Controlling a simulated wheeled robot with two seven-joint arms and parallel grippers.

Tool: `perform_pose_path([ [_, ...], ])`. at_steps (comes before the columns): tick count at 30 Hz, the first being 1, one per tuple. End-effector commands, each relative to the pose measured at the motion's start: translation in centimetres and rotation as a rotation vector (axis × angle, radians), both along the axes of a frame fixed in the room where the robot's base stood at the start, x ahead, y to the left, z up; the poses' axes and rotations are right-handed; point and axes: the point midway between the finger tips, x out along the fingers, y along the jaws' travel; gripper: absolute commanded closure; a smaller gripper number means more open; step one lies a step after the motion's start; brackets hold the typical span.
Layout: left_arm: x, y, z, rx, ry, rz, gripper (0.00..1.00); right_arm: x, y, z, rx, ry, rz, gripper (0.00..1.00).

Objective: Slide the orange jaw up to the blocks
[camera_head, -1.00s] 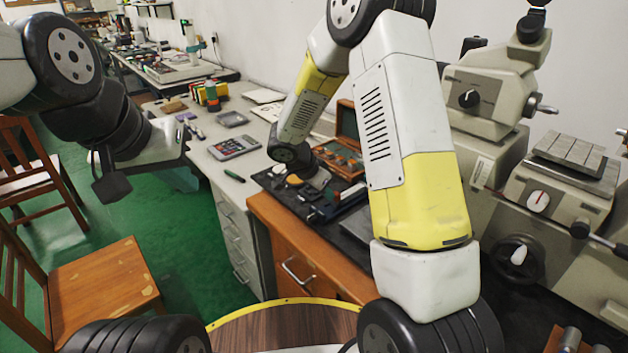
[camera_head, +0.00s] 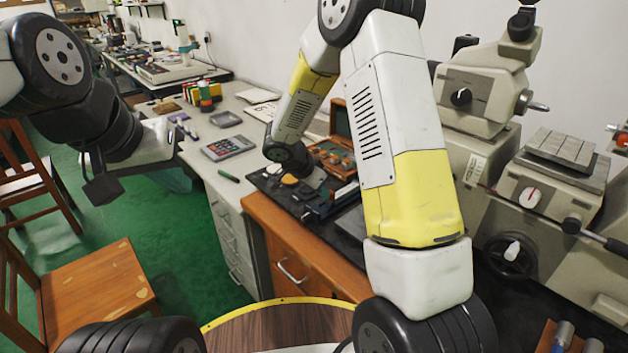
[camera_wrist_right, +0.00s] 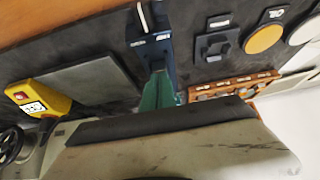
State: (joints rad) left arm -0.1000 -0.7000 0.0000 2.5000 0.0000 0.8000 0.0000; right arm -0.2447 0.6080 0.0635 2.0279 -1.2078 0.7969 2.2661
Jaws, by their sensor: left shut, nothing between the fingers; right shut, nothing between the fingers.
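My right gripper (camera_wrist_right: 158,92) shows in the right wrist view as green fingers shut together, empty, at the near end of a dark blue slide-like fixture (camera_wrist_right: 150,45). Whether they touch it I cannot tell. In the head view the same fixture (camera_head: 328,203) lies on the black mat, partly behind my right arm. I cannot make out an orange jaw or the blocks for certain; an orange disc (camera_wrist_right: 263,38) lies to the right of the fixture in the wrist view. My left gripper (camera_head: 172,180) is shut and empty, over the green floor left of the grey desk.
An open wooden case (camera_head: 335,150) stands behind the fixture. A grey plate (camera_wrist_right: 85,82) and a yellow box with a red button (camera_wrist_right: 38,98) lie to the left in the wrist view. A large machine (camera_head: 480,110) stands at right. A calculator (camera_head: 228,147) lies on the grey desk.

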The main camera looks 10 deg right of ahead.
Motion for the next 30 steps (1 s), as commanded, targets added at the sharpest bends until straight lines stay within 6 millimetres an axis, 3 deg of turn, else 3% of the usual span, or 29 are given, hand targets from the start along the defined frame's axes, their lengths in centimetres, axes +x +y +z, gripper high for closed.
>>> perform_pose_path([
  [14,0.0,0.0,0.0,0.000,0.000,0.000,1.00,-1.1,1.6,0.2,0.001,0.001,0.000,1.00],
  [30,0.0,0.0,0.0,0.000,0.000,0.000,1.00,-1.6,2.4,3.9,0.001,0.001,0.000,1.00],
])
